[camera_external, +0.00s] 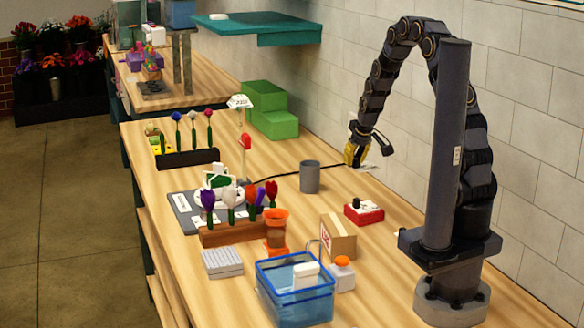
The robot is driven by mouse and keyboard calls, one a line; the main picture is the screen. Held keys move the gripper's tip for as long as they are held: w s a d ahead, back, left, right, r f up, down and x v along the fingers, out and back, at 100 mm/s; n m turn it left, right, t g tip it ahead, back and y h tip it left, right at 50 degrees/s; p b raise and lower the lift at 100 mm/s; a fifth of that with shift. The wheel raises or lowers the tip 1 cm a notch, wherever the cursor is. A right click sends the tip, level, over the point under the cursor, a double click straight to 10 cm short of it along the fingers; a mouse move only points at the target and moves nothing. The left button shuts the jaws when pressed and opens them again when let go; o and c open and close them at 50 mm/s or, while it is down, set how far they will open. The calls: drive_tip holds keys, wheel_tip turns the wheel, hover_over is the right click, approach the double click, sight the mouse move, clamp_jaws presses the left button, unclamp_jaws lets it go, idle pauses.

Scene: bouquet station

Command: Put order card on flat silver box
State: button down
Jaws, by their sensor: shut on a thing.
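My gripper (358,161) hangs over the back of the wooden counter, near the tiled wall, with its fingers pointing down. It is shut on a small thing. A small pale flat piece (370,168), likely the order card, shows right at the fingertips, mostly edge-on; its face cannot be read. The flat silver box (222,263) is a low, light grey block with a ridged top. It lies near the counter's front edge, left of the blue basket and well away from my gripper. Its top looks bare.
A grey cup (310,177) stands left of my gripper, and a dark cable runs behind it. Between gripper and box stand a red block (364,212), a cardboard box (338,237), an orange pot (276,228) and a wooden flower rack (235,233). A blue basket (295,290) stands right of the silver box.

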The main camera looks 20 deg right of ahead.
drive_tip(key=s+a+r+n+g+y, duration=0.1)
drive_tip(key=s+a+n, duration=0.3)
drive_tip(key=a, duration=0.5)
drive_tip(key=s+a+r+n+y, duration=0.1)
drive_tip(key=s+a+n, duration=0.25)
drive_tip(key=a, duration=0.45)
drive_tip(key=s+a+r+n+g+y, duration=0.1)
drive_tip(key=s+a+n+g+y, duration=0.15)
drive_tip(key=s+a+n, duration=0.95)
drive_tip(key=m, duration=0.3)
hover_over(216, 264)
drive_tip(key=d, duration=0.2)
drive_tip(key=shift+g, duration=0.45)
drive_tip(key=f, duration=0.8)
drive_tip(key=shift+s+f, duration=0.3)
drive_tip(key=shift+s, duration=0.1)
drive_tip(key=shift+w+a+f, duration=0.35)
drive_tip(key=shift+a+f, duration=0.05)
drive_tip(key=shift+f, duration=1.65)
